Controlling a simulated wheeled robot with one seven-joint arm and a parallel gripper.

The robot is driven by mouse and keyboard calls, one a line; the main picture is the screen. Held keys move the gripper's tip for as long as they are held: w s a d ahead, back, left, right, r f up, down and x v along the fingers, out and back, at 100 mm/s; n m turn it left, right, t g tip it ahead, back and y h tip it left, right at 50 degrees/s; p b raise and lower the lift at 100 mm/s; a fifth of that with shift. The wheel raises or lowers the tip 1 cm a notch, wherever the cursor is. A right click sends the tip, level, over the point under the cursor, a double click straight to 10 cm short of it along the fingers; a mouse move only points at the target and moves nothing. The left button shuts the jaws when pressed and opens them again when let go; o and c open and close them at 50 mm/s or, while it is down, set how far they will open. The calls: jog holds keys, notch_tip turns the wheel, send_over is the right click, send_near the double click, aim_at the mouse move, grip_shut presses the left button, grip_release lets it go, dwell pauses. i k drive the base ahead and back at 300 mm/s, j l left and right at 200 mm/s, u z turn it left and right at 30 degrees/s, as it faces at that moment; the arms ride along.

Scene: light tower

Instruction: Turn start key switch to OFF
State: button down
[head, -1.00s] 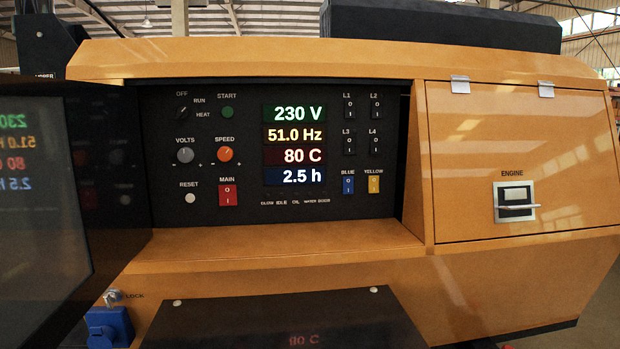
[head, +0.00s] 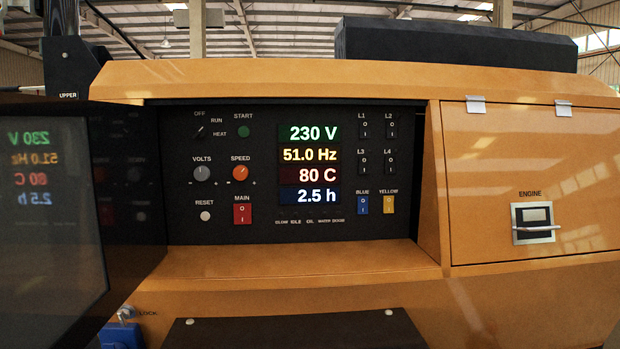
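The start key switch (head: 199,131) is a small dark knob with a pale pointer line at the upper left of the black control panel (head: 260,225). OFF is printed above it, RUN to its upper right and HEAT to its lower right. The pointer lies on a slant from lower left to upper right; which end marks the setting is too small to tell. A green START button (head: 244,132) sits to its right. My gripper is not in view.
An open dark door with a glossy window (head: 45,220) stands at the left, close to the switch side. An orange ledge (head: 300,262) runs below the panel. A closed orange engine door (head: 530,170) is at the right. The space before the panel is clear.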

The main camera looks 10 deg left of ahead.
aim_at(200, 132)
jog(key=u, duration=1.25)
